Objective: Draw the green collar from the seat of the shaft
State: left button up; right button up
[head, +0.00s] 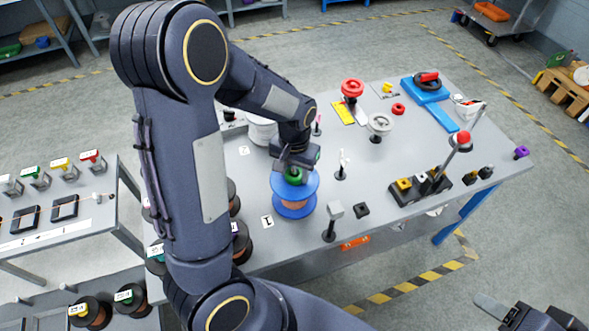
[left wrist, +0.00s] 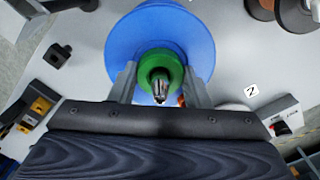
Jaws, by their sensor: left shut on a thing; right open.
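The green collar (left wrist: 160,66) sits around the grey metal shaft (left wrist: 160,87), in front of a blue spool (left wrist: 120,42), in the left wrist view. In the head view the green collar (head: 293,175) shows just under my left gripper (head: 295,165), above the blue spool (head: 294,209). My left gripper's fingers (left wrist: 160,85) stand on both sides of the collar and are shut on it. Whether the collar has moved along the shaft cannot be told. My right gripper (head: 510,308) is open and empty at the lower right, away from the table.
A grey post with a square head (head: 332,220) and a small black block (head: 361,209) stand right of the spool. Dark spools (head: 240,240) stand left, partly behind my arm.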

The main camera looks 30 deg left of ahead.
pick_arm(q)
jog(key=shift+r+p, duration=1.55)
jog(key=shift+r, duration=0.35)
dwell(0.7)
jog(key=shift+r+p, duration=1.3)
jog(key=shift+r, duration=0.35)
jog(key=shift+r, duration=0.1)
jog(key=shift+r, duration=0.15)
jog(key=shift+r+p, duration=1.9)
jog(key=shift+r, duration=0.15)
jog(key=shift+f, duration=0.1)
